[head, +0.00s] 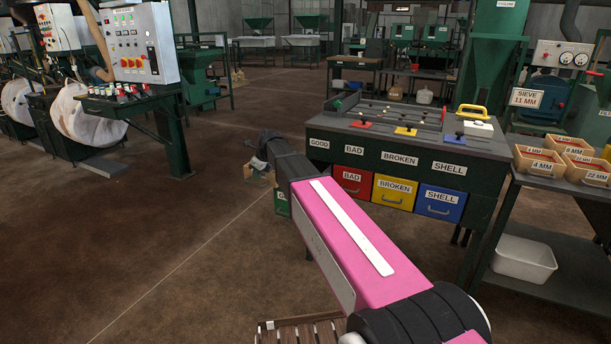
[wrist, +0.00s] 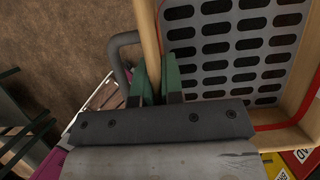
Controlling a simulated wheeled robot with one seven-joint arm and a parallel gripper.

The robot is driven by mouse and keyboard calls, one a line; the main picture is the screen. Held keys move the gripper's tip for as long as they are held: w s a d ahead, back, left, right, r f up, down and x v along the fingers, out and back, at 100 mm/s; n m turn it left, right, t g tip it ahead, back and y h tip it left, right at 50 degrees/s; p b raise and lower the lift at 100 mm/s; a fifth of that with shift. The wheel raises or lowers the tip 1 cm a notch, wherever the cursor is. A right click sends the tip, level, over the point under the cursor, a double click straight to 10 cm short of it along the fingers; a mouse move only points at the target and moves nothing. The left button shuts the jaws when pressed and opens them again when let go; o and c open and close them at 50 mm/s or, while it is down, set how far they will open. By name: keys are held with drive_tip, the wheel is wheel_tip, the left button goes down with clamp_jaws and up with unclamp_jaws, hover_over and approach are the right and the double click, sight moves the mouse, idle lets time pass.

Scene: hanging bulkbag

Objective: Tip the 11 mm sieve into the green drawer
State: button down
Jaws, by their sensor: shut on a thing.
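My gripper (wrist: 157,82) is shut on the wooden rim of a sieve (wrist: 150,30), with one green finger on each side of the rim. The sieve has a grey plate (wrist: 235,45) with oblong holes and a red line along its inner edge. The visible part of the plate looks empty. No size label shows on it. In the head view my arm hides most of the gripper area; a tan piece (head: 258,177) shows beside the arm's end, possibly the sieve. The green drawer (head: 282,203) shows as a sliver left of the red drawer, mostly behind my arm.
The sorting table (head: 420,142) holds a red BAD drawer (head: 352,182), a yellow BROKEN drawer (head: 394,191) and a blue SHELL drawer (head: 440,204). Several labelled sieves (head: 540,162) stand on a side table at right. A white bin (head: 524,260) sits below. Floor at left is open.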

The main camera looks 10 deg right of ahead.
drive_tip(key=shift+s+d+r, duration=0.5)
drive_tip(key=shift+s+d, duration=0.1)
drive_tip(key=shift+s, duration=0.2)
drive_tip(key=shift+s+d+r, duration=0.55)
drive_tip(key=shift+s+d, duration=0.05)
drive_tip(key=shift+s, duration=0.25)
drive_tip(key=shift+s+d+r, duration=0.5)
drive_tip(key=shift+s+d, duration=0.1)
drive_tip(key=shift+s, duration=0.2)
drive_tip(key=shift+s, duration=0.1)
